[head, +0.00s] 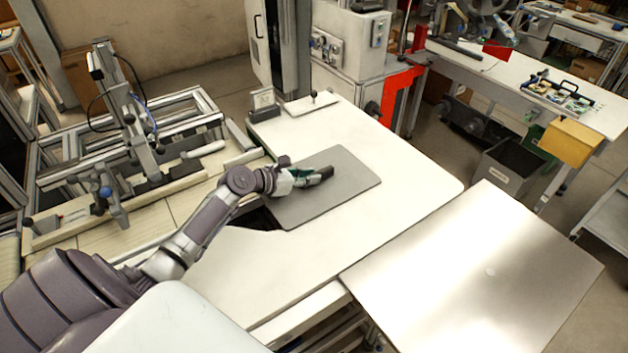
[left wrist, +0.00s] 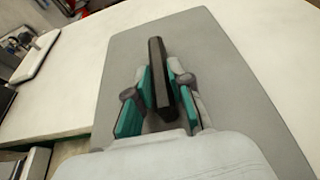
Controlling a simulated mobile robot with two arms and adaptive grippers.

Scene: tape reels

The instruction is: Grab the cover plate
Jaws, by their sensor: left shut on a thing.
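The cover plate (head: 345,190) is a flat grey sheet with rounded corners, and a dark bar-shaped handle (left wrist: 158,65) stands on it. It lies over the white table, with its left side near the table's inner edge; I cannot tell whether it touches the table. It also fills the middle of the left wrist view (left wrist: 225,75). My left gripper (head: 316,175) is low over the plate, its green-padded fingers on both sides of the dark handle and shut on it. The fingers hide part of the handle. My right gripper is not in view.
The white table (head: 420,170) is clear to the right of the plate. A small pale plate with a knob (head: 311,104) and a small stand (head: 264,105) are at its back. A shiny metal panel (head: 470,280) is at front right. A rail frame (head: 160,125) stands left.

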